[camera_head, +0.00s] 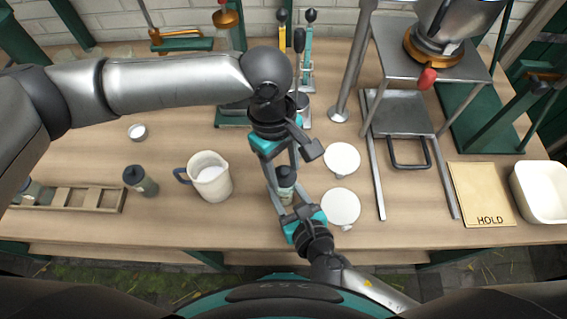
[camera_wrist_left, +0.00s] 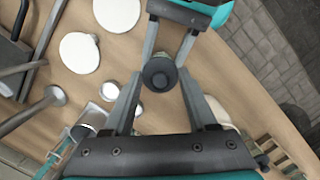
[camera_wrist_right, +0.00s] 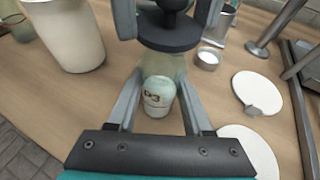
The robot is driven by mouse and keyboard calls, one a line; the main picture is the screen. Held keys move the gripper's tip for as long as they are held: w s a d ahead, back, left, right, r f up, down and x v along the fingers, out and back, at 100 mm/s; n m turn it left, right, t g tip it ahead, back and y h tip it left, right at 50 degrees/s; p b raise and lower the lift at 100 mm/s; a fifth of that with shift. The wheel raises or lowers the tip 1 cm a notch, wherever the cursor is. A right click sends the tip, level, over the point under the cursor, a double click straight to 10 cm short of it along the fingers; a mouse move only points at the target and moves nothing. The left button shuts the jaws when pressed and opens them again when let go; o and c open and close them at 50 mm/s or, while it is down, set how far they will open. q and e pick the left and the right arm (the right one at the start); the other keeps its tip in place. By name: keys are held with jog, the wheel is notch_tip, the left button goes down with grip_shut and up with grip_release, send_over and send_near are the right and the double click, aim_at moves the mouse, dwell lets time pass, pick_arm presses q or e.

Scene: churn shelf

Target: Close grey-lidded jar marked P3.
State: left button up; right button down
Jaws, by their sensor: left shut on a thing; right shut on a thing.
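The jar marked P3 (camera_wrist_right: 158,98) is small and pale, with its marking facing the right wrist camera. It is upright above the table between my two grippers, at the centre of the head view. Its dark grey lid with a knob (camera_wrist_right: 170,30) is at the jar's mouth; I cannot tell whether it is fully seated. The lid shows from above in the left wrist view (camera_wrist_left: 159,74). My left gripper (camera_head: 285,172) is shut on the lid from above. My right gripper (camera_head: 289,203) is shut on the jar body from the front; its fingers flank the jar.
A white pitcher (camera_head: 211,182) and another dark-lidded jar (camera_head: 140,180) stand left. A wooden rack (camera_head: 80,199) is farther left. Two white discs (camera_head: 341,207) lie just right. A metal stand (camera_head: 398,111), HOLD board (camera_head: 481,194) and white bin (camera_head: 540,191) are farther right.

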pick_arm(q)
jog(key=shift+f, duration=0.1)
jog(key=shift+f, duration=0.8)
jog(key=shift+f, duration=0.65)
jog(key=o, duration=1.4)
jog(key=shift+r, duration=0.1)
jog(key=r, duration=0.4)
jog(key=w+a+r, duration=0.1)
jog(key=r, duration=0.6)
jog(key=shift+w+a+r, duration=0.15)
jog(key=shift+r, duration=0.25)
